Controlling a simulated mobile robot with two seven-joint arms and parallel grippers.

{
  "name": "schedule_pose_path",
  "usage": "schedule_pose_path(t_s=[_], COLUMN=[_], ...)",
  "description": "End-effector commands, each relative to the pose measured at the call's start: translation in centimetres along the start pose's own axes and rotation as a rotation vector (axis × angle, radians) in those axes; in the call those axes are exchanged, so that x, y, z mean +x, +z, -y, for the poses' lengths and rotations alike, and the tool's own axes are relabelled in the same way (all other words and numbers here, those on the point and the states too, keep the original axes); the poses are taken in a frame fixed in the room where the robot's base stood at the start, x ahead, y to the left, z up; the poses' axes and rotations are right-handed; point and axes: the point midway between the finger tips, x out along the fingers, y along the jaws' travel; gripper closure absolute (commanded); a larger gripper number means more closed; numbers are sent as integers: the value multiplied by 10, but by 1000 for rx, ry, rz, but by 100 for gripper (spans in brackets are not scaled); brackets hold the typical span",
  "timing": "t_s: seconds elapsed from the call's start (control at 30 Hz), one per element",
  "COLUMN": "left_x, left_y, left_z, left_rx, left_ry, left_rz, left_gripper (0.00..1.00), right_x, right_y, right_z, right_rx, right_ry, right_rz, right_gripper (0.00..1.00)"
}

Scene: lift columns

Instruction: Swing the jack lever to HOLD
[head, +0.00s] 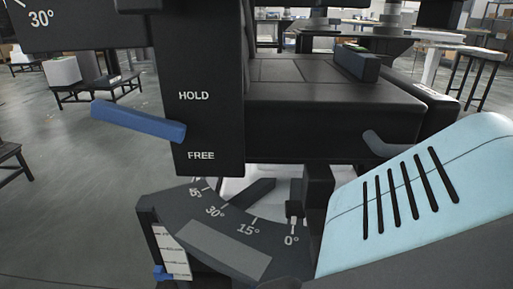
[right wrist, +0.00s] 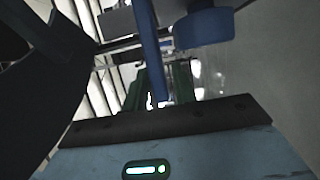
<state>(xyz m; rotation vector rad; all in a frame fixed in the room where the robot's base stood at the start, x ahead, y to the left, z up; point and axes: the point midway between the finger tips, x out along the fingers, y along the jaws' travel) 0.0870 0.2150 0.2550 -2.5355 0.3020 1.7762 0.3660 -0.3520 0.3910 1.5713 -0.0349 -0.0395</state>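The jack lever (head: 140,120) is a blue bar at the left of a black panel (head: 215,125) marked HOLD above and FREE below. It slopes down to the right, and its right end lies between the two words, a little nearer FREE. The right wrist view shows the light-blue body of my right gripper (right wrist: 165,122) along the bottom. A blue bar (right wrist: 150,45) runs down above it, beside a blue rounded part (right wrist: 203,27); I cannot tell whether this bar is the jack lever. The right fingers cannot be made out. My left gripper is not in view.
Below the panel is a dark angle scale (head: 240,225), with a white strip gauge (head: 172,250) at its left. A dark bench-like block (head: 330,110) stands behind. A grey-blue handle (head: 385,146) shows at right. My light-blue arm link covers the lower right.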

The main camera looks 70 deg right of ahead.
Motion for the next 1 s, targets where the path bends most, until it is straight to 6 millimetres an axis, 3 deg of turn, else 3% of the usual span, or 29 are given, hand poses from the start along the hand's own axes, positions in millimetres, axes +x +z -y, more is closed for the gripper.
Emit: schedule_pose_path(t_s=[0.4,0.8,1.0], left_x=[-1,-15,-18], left_y=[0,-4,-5], left_z=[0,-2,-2], left_rx=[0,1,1], left_ry=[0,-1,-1], left_rz=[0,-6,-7], left_gripper=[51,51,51], right_x=[-3,-61,-76], right_y=[0,1,1], right_z=[0,-1,0], right_rx=[-1,-2,-1], right_ry=[1,-1,1], right_rz=[2,2,1], right_gripper=[64,64,64])
